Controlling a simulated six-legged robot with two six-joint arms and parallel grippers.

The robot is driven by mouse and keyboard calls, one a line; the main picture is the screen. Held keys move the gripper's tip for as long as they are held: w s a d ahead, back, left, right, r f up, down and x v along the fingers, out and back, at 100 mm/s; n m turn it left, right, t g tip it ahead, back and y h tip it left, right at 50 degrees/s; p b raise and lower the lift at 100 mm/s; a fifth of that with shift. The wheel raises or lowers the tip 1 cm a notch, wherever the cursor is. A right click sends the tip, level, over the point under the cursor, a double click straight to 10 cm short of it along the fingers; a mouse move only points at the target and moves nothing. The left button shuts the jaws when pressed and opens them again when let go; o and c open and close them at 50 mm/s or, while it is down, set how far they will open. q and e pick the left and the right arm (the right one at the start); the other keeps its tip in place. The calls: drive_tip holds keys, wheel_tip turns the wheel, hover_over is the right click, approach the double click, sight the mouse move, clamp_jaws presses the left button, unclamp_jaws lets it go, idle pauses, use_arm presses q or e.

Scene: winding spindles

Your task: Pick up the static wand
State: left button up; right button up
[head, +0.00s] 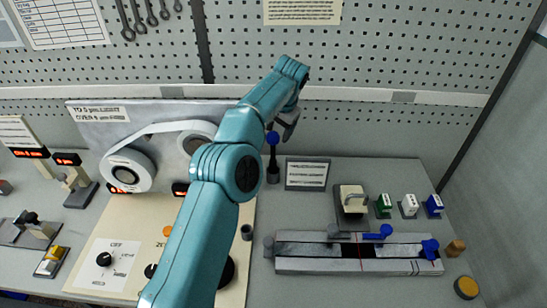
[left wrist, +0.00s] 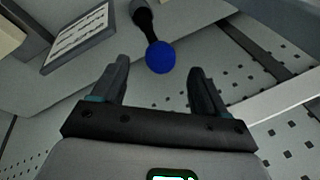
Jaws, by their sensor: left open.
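What looks like the static wand (head: 272,157) stands upright on the bench, dark with a blue ball (head: 272,138) on top. In the left wrist view the blue ball (left wrist: 160,57) lies just beyond the gap between my fingertips, with the dark shaft (left wrist: 143,18) behind it. My left gripper (head: 289,128) is open and empty, close to the ball at its upper right; it also shows in the left wrist view (left wrist: 160,75). I see no contact. My right gripper is not in view.
A framed label (head: 306,174) stands right of the wand. A winding machine with a white spool (head: 127,170) is at left. A grey rail fixture (head: 355,265) with blue knobs lies at front right, below small green, white and blue blocks. A pegboard wall (head: 380,45) rises behind.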

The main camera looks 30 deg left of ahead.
sight(274, 135)
use_arm(q)
drive_tip(key=shift+a+f, duration=0.3)
drive_tip(key=shift+f, duration=0.35)
drive_tip(key=x, duration=0.5)
drive_tip(key=shift+w+f+p, duration=0.15)
drive_tip(key=shift+w+p, duration=0.05)
drive_tip(key=shift+p, duration=0.1)
drive_tip(key=shift+d, duration=0.15)
drive_tip(key=c, duration=0.4)
clamp_jaws()
